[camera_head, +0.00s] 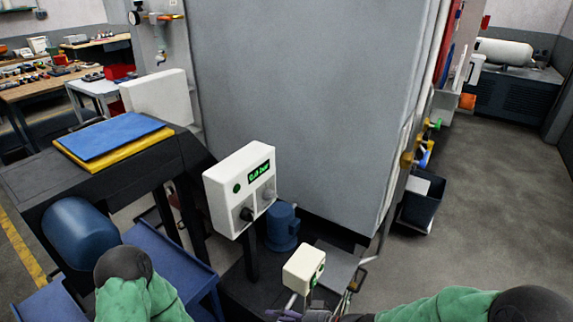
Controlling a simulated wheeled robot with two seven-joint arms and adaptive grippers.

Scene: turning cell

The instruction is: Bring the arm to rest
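My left arm (135,293), green with a dark joint, shows at the bottom left; its gripper is outside the picture. My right arm (445,303) comes in from the bottom right and reaches left toward the bottom middle. At its end, a grey part that seems to be my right gripper (318,313) is cut off by the bottom edge, just below a small white box (303,268). I cannot see its fingertips, or whether it holds anything.
A white control box (240,188) with a green display stands on a post before a large grey cabinet (310,90). A dark bench (95,160) with blue and yellow plates is at left, with a blue cart (175,257) below. Open floor (480,200) lies at right.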

